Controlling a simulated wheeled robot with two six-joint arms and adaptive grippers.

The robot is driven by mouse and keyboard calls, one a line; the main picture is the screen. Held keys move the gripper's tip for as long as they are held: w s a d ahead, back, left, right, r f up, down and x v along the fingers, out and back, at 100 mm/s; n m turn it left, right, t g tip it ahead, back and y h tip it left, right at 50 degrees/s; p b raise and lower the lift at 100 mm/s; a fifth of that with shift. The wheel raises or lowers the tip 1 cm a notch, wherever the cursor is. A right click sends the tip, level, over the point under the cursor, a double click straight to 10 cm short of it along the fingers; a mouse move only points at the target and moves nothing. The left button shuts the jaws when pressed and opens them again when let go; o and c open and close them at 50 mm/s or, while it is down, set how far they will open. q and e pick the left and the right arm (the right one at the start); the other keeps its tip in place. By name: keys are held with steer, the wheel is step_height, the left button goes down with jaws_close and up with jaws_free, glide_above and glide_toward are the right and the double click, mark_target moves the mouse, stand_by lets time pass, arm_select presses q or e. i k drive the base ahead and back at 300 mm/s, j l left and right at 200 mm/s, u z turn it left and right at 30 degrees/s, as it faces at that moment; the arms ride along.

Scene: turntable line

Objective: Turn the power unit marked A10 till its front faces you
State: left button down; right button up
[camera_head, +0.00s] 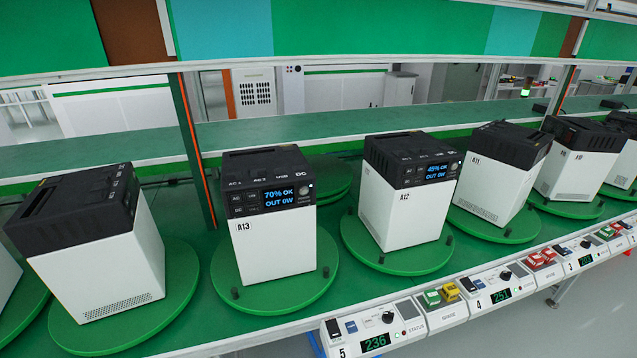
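The power unit that appears to be marked A10 (572,176) stands at the right, a white box with a black top. Its marking is small and hard to read. It stands upright on a round green turntable (580,210). No lit display shows on the sides I see, so its front is turned away from this view. Neither my left nor my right gripper is in view.
Unit A11 (494,180) stands left of it, its display not showing. Units A12 (392,205) and A13 (271,240) show lit displays. Another unit (93,265) stands far left. A control strip (440,318) with switches, knobs and green readouts runs along the front edge.

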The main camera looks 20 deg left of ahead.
mark_target(592, 210)
steer(key=i+l+z, duration=0.2)
steer(key=i+l, duration=0.65)
steer(key=l, duration=0.3)
steer(key=i+l+z, duration=0.15)
steer(key=i+l, duration=0.9)
steer(key=l, duration=0.3)
steer(key=i+l, duration=0.1)
steer(key=l, duration=0.4)
steer(key=i+l, duration=0.15)
steer(key=l, duration=0.3)
steer(key=i+l, duration=0.1)
steer(key=l, duration=0.4)
steer(key=i+l+u, duration=0.1)
steer(key=l, duration=0.35)
steer(key=i+l, duration=0.15)
steer(key=l, duration=0.35)
steer(key=i+l, duration=0.15)
steer(key=l, duration=0.35)
